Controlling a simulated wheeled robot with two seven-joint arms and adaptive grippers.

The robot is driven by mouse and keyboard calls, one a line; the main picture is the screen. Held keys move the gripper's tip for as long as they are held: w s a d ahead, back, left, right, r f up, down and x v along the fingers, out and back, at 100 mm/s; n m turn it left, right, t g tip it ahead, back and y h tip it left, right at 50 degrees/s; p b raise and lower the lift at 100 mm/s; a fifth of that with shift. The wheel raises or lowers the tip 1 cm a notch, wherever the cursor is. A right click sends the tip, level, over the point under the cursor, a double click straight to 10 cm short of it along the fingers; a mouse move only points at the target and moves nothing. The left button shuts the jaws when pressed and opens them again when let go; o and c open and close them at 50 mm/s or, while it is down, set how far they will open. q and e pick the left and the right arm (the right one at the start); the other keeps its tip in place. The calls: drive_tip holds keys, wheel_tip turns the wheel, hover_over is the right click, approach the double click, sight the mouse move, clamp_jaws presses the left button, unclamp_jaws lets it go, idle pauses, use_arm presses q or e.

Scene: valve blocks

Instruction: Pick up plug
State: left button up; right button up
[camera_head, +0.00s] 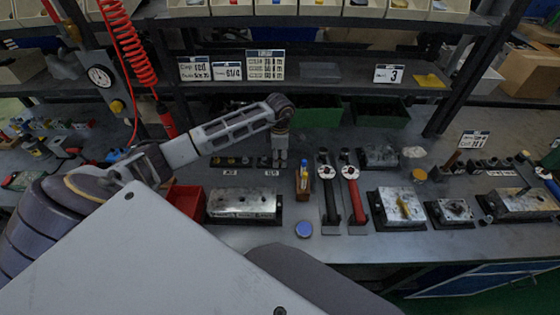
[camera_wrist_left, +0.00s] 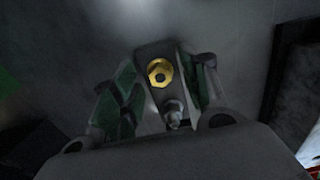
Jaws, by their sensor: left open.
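A brass hex plug (camera_wrist_left: 159,72) shows in the left wrist view, seated in a dark narrow rack. A silver plug (camera_wrist_left: 174,112) stands beside it, nearer the camera. My left gripper (camera_wrist_left: 162,82) is open, with one finger on each side of the rack; I cannot tell whether a finger touches a plug. In the head view my left gripper (camera_head: 280,158) points down over the right end of the plug rack (camera_head: 232,162) and hides what is under it. My right gripper is not in view.
A metal block (camera_head: 243,203) and a red bin (camera_head: 184,200) stand in front of the rack. Green bins (camera_head: 318,113) stand behind. A blue-topped round cap (camera_head: 304,229) lies near the front edge.

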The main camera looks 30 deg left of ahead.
sight(280, 158)
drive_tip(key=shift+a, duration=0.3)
use_arm(q)
drive_tip(key=shift+c, duration=0.4)
clamp_jaws()
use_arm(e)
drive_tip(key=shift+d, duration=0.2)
use_arm(q)
drive_tip(key=shift+r, duration=0.15)
